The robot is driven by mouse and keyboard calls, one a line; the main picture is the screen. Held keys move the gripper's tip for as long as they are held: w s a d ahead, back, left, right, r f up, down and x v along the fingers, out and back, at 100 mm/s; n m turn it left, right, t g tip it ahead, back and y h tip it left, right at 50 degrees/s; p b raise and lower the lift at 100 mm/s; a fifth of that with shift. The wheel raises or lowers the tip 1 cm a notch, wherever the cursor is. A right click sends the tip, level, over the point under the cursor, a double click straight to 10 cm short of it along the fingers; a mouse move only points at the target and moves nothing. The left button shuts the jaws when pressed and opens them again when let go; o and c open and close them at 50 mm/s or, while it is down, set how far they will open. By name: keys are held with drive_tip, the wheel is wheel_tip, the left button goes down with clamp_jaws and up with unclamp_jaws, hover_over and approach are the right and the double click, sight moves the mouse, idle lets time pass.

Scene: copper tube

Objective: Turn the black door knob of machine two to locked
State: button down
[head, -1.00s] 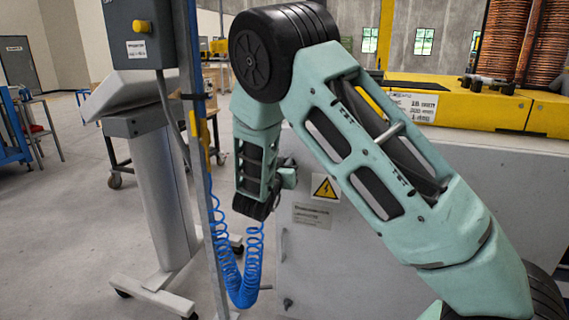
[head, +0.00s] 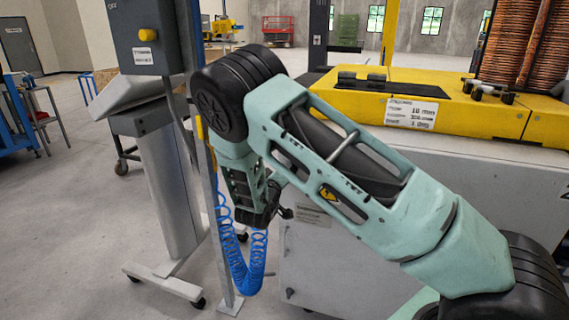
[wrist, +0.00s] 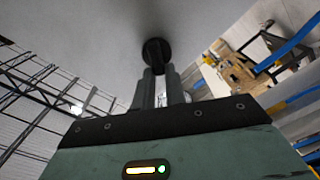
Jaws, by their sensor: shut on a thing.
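The black door knob (wrist: 157,50) shows in the wrist view as a round dark disc on the pale grey machine panel (wrist: 95,40). My gripper (wrist: 160,78) is shut on the knob, with its two fingers close together on either side of it. In the head view my gripper (head: 284,212) is small and dark beside the front of the grey machine cabinet (head: 335,265). The knob cannot be made out there. Which way the knob is turned cannot be told.
A blue coiled hose (head: 240,270) hangs from a thin post left of my gripper. A grey wheeled pedestal (head: 172,190) with a control box (head: 146,35) stands further left. The cabinet carries a yellow top (head: 340,95). Open floor lies at the left.

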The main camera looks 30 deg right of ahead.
drive_tip(key=shift+w+a+f+n+p, duration=0.15)
drive_tip(key=shift+n+p, duration=0.35)
drive_tip(key=shift+n, duration=0.75)
drive_tip(key=shift+d+f+n+p, duration=0.15)
drive_tip(key=shift+n+p, duration=0.35)
drive_tip(key=shift+n, duration=0.7)
drive_tip(key=shift+w+a+f+n+p, duration=0.2)
drive_tip(key=shift+n+p, duration=0.3)
drive_tip(key=shift+n, duration=0.75)
drive_tip(key=shift+s+f, duration=0.1)
drive_tip(key=shift+s, duration=0.1)
drive_tip(key=c, duration=1.4)
unclamp_jaws()
drive_tip(key=shift+c, duration=0.2)
drive_tip(key=b+v, duration=0.3)
drive_tip(key=v, duration=1.4)
